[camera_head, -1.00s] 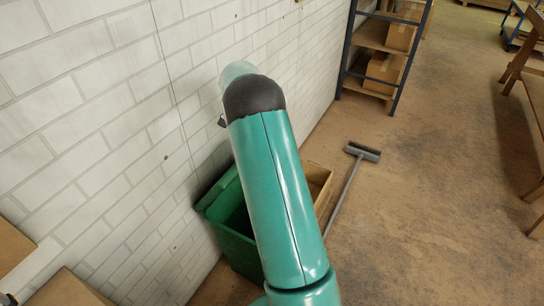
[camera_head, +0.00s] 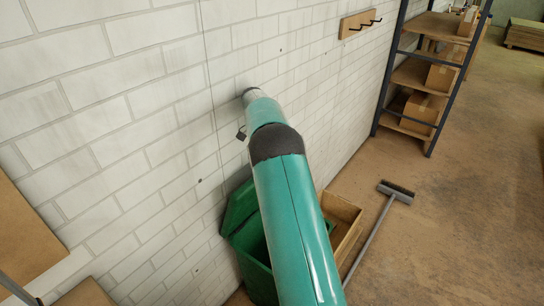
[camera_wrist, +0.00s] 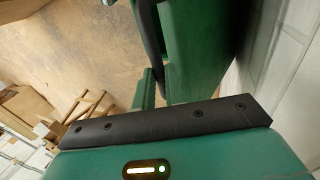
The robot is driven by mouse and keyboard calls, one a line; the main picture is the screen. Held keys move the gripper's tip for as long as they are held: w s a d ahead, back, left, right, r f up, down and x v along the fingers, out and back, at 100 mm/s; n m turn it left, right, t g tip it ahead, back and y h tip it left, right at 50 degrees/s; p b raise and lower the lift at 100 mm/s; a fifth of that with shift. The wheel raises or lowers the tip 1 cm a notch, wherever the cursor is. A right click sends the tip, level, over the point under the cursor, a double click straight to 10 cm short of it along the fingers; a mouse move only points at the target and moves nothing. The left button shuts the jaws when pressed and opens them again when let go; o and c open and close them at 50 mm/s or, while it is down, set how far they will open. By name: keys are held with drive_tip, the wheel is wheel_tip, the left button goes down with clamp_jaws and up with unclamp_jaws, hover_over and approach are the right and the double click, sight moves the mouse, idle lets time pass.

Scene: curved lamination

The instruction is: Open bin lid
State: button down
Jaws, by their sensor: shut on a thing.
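The green bin (camera_head: 253,263) stands on the floor against the white brick wall, partly hidden behind my arm. Its green lid (camera_head: 239,207) is raised and tilted toward the wall, and the dark inside of the bin shows. In the wrist view, green panels of the bin (camera_wrist: 200,45) fill the upper middle, with a dark edge between them. My gripper (camera_wrist: 165,115) shows there as a green housing with a black bar, shut on the lid; the exact contact is hard to see. In the head view my gripper is hidden behind my arm.
A wooden crate (camera_head: 341,222) sits just right of the bin. A broom (camera_head: 372,237) lies on the floor beyond it. A shelf with cardboard boxes (camera_head: 420,112) and a wall hook rack (camera_head: 359,24) are farther back. The floor at right is open.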

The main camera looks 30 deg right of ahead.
drive_tip(key=c, duration=1.5)
unclamp_jaws()
drive_tip(key=shift+w+a+f, duration=0.2)
drive_tip(key=shift+a+f, duration=0.1)
drive_tip(key=shift+f, duration=0.25)
drive_tip(key=shift+o, duration=0.2)
drive_tip(key=shift+s+d+r, duration=0.1)
drive_tip(key=shift+s+r, duration=0.05)
drive_tip(key=shift+d, duration=0.1)
drive_tip(key=shift+r, duration=0.6)
drive_tip(key=s+a+r, duration=0.2)
drive_tip(key=s+r, duration=0.4)
drive_tip(key=s+a+r, duration=0.3)
drive_tip(key=s+r, duration=0.3)
drive_tip(key=s, duration=0.1)
drive_tip(key=shift+a, duration=0.35)
